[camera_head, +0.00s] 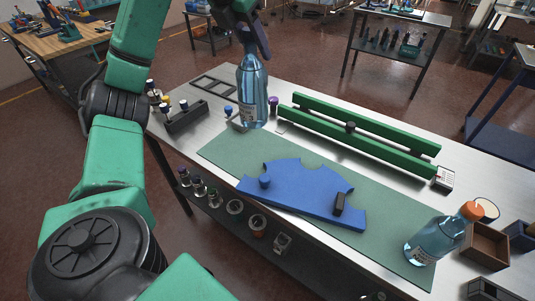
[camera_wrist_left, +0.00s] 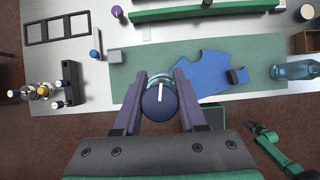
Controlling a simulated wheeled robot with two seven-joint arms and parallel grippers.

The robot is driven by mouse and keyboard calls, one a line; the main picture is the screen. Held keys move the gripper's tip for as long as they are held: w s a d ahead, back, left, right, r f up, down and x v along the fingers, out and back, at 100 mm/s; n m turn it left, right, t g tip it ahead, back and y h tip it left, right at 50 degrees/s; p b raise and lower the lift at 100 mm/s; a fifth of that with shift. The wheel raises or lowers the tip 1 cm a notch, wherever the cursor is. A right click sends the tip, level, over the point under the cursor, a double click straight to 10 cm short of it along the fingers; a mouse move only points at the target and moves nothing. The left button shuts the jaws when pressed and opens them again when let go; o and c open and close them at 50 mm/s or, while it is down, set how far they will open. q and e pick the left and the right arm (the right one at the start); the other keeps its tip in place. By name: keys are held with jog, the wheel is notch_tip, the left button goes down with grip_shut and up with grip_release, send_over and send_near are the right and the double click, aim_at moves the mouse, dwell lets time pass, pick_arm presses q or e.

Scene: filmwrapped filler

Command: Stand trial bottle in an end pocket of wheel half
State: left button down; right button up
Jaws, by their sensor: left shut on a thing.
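My left gripper (camera_head: 250,42) is shut on a clear blue bottle (camera_head: 252,92) and holds it upright, clear of the table. In the left wrist view the fingers (camera_wrist_left: 159,103) close on the bottle from both sides below its dark blue cap (camera_wrist_left: 160,102). The blue wheel half (camera_head: 300,196) lies flat on the green mat, with scalloped pockets along its far edge. A blue knob (camera_head: 265,181) and a dark block (camera_head: 339,203) stand on it. What seems to be my right gripper (camera_wrist_left: 256,129) shows small in the left wrist view, away from the table.
A long green rail fixture (camera_head: 350,135) runs behind the mat (camera_head: 225,150). A dark rack with small bottles (camera_head: 187,117) is at left.

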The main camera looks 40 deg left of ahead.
aim_at(250, 77)
pick_arm(q)
jog(key=f+b, duration=0.1)
jog(key=f, duration=0.1)
jog(key=a+f+b, duration=0.1)
jog(key=f, duration=0.4)
jog(key=shift+s+a+b, duration=0.15)
jog(key=shift+s+b, duration=0.2)
jog(key=shift+b, duration=0.05)
jog(key=f+b, duration=0.1)
jog(key=f, duration=0.2)
jog(key=f+b, duration=0.1)
jog(key=f, duration=0.1)
jog(key=f+b, duration=0.1)
jog(key=f, duration=0.2)
jog(key=shift+w+d+f, duration=0.15)
jog(key=shift+d+f, duration=0.1)
jog(key=shift+f, duration=0.05)
notch_tip(250, 77, down, 4)
jog(key=shift+f+b, duration=0.1)
jog(key=shift+b, duration=0.65)
pick_arm(e)
notch_tip(250, 77, down, 8)
jog(key=s, duration=0.1)
jog(key=shift+a+r, duration=0.2)
jog(key=shift+a, duration=0.2)
